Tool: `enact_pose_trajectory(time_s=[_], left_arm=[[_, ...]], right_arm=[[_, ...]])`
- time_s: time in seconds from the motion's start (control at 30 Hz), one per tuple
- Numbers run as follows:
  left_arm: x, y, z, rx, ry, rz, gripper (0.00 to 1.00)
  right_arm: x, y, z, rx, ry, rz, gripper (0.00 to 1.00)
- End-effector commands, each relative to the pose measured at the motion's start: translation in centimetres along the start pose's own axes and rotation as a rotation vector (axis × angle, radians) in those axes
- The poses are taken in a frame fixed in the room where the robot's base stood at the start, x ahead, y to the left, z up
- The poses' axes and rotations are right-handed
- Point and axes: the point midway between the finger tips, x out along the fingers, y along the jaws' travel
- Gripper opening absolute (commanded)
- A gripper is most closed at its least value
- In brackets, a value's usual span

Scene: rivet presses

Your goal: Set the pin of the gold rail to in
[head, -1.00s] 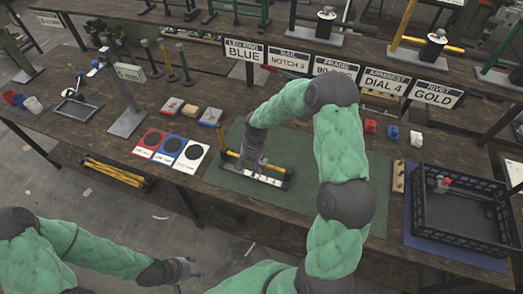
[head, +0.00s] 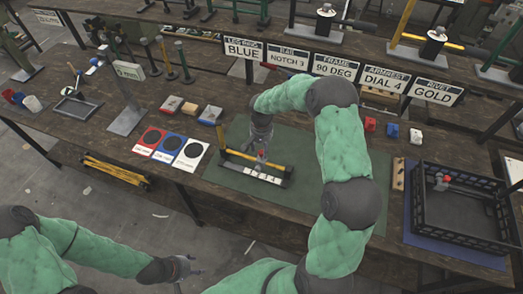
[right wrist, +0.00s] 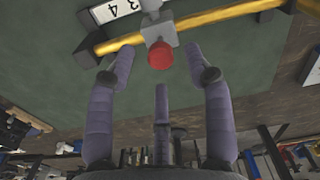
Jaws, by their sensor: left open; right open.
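The gold rail (head: 238,158) lies on the green mat beside a white numbered strip (head: 262,178). In the right wrist view the gold rail (right wrist: 215,16) runs across the top, through a grey slider block (right wrist: 158,30). The pin's red knob (right wrist: 161,55) sticks out of the block toward my right gripper; it also shows in the head view (head: 262,155). I cannot tell how deep the pin sits. My right gripper (right wrist: 160,50) is open, with its fingertips on either side of the red knob, apart from it. My left gripper (head: 187,267) is open and empty, low at the front left.
Red, blue and white cards (head: 172,147) lie left of the mat. A black crate (head: 425,215) stands on a blue mat at right, beside a wooden block (head: 398,175). Signs (head: 333,70) stand behind. The green mat right of the rail is partly hidden by my right arm.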

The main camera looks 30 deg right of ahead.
Motion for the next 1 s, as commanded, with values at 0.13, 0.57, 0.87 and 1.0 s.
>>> enact_pose_trajectory(time_s=[0.13, 0.57, 0.87, 1.0], left_arm=[[0.1, 0.0, 0.0, 0.0, 0.0, 0.0, 0.52], [0.1, 0.0, 0.0, 0.0, 0.0, 0.0, 0.52], [0.1, 0.0, 0.0, 0.0, 0.0, 0.0, 0.52], [0.5, -0.2, 0.0, 0.0, 0.0, 0.0, 0.52]], right_arm=[[1.3, 0.0, 0.0, 0.0, -0.001, 0.0, 0.52], [1.8, 0.0, 0.0, 0.0, 0.0, -0.001, 0.38], [1.8, 0.0, 0.0, 0.0, 0.0, -0.001, 0.0], [2.3, 0.0, 0.0, 0.0, 0.0, -0.001, 0.0]])
